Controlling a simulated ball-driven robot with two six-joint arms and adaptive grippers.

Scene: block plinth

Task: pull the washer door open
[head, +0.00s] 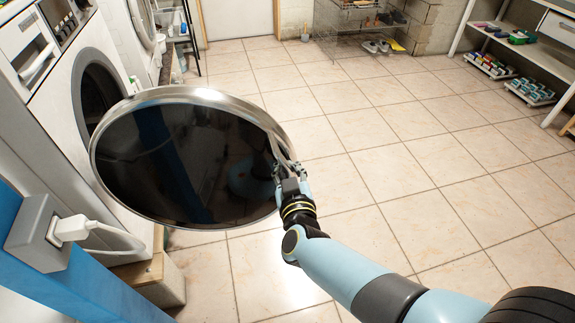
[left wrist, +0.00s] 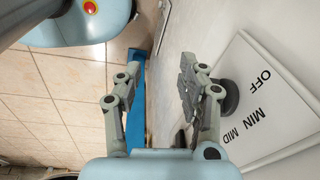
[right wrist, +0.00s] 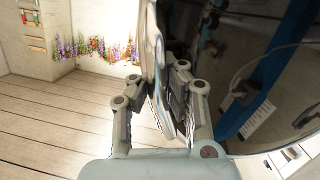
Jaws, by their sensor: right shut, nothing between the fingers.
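The washer (head: 140,192) stands at the left in the head view. Its round door (head: 165,160), dark glass in a silver rim, is swung well out from the dark drum opening (head: 97,95). My right gripper (head: 286,172) is at the door's right rim, shut with nothing held. In the right wrist view its fingers (right wrist: 158,90) lie close by the rim, and the door glass (right wrist: 200,40) fills the upper right; exact contact is hard to tell. My left gripper (left wrist: 158,88) is open and empty in the left wrist view, out of the head view.
A pale panel marked OFF, MIN and MID (left wrist: 265,100) is right beside my left fingers. A blue post (head: 75,255) with a socket and white plug (head: 68,229) stands at the lower left. Tiled floor (head: 370,120) is free at centre and right. Shelves (head: 545,60) stand far right.

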